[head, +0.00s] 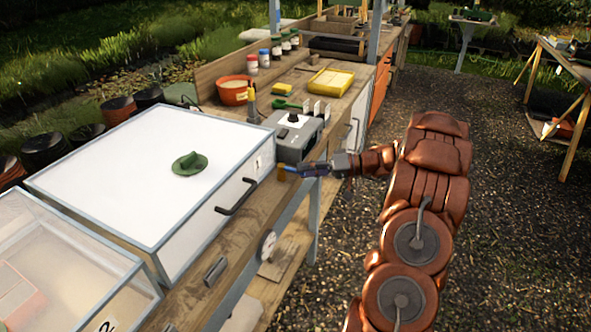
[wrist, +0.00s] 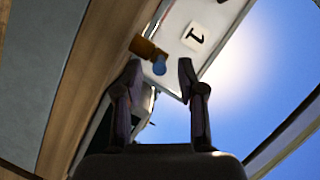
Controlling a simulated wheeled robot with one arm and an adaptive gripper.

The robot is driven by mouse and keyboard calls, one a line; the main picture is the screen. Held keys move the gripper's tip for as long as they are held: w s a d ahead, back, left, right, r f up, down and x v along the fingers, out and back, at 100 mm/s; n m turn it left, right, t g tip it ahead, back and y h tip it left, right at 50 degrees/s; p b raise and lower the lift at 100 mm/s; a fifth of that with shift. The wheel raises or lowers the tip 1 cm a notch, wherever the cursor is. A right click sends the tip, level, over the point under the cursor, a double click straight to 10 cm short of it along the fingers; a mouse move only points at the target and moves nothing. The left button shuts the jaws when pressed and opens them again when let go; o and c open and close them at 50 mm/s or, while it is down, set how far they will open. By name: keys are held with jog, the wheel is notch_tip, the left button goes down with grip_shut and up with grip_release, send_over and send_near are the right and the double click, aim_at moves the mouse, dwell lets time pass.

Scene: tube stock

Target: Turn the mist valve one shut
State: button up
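The mist valve is a small brass body (head: 285,173) with a blue lever (head: 312,169), at the bench's front edge beside the white box's right end. In the wrist view the brass body (wrist: 147,48) and the blue lever (wrist: 159,66) show end-on. A white plate with a "1" (wrist: 195,37) is close by. My gripper (head: 326,168) reaches in from the right at the lever. In the wrist view my gripper (wrist: 160,76) is open, with the lever's end between or just beyond the fingertips. I cannot tell whether they touch.
The white box (head: 140,160) with a green hat (head: 190,163) and black handle (head: 236,197) stands left of the valve. A grey device (head: 296,137) stands just behind. A yellow tray (head: 331,81) and orange pot (head: 234,90) are farther back. Open gravel (head: 470,150) lies right.

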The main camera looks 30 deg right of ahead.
aim_at(292, 171)
jog(key=shift+x, duration=1.65)
grip_shut()
